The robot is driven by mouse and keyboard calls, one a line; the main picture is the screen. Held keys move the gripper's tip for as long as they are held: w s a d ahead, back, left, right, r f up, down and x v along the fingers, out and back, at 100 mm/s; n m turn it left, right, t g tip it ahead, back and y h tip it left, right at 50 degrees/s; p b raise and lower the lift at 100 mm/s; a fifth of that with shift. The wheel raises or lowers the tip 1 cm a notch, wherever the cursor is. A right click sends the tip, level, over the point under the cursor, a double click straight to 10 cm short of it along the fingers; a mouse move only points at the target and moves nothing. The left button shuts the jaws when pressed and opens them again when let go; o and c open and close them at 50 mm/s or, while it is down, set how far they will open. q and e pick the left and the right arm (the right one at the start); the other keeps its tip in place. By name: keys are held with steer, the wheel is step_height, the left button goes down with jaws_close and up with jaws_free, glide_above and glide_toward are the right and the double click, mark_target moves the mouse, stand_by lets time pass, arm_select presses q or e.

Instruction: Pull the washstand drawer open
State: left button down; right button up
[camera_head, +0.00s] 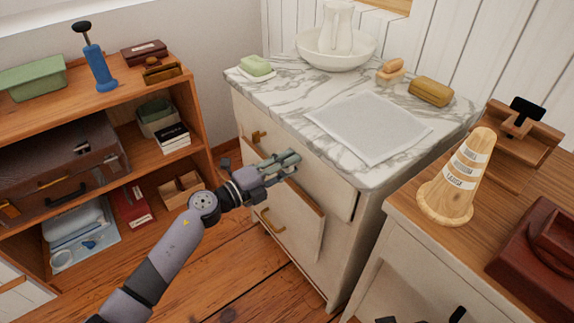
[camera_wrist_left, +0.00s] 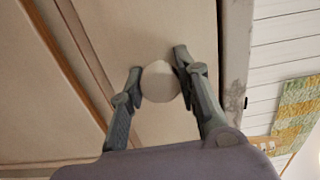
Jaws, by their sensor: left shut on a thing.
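The cream washstand (camera_head: 340,245) has a marble top (camera_head: 290,105) and brass handles on its front, an upper one (camera_head: 259,136) and a lower one (camera_head: 272,221). My left gripper (camera_head: 292,157) is at the upper part of the front. In the left wrist view my left gripper (camera_wrist_left: 159,68) has its fingers on both sides of a round pale knob (camera_wrist_left: 160,84), shut on it. The arm hides part of the front. I cannot tell how far any drawer stands out. Dark shapes at the bottom edge of the head view may be my right gripper, mostly cut off.
A wooden shelf (camera_head: 198,115) with a suitcase and boxes stands at the left. A side table (camera_head: 405,215) with a wooden cone (camera_head: 456,180) is close on the right. The washstand top bears a basin (camera_head: 335,55), soap and a grey cloth (camera_head: 368,127). Floor before the washstand is bare.

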arm_select(q)
steer(key=p+v, duration=0.2)
steer(key=v, duration=2.2)
arm_select(e)
step_height(320, 180, down, 7)
steer(key=shift+r, duration=0.15)
steer(key=shift+a, duration=0.1)
arm_select(q)
steer(key=c, duration=1.2)
jaws_free()
steer(key=v, duration=1.2)
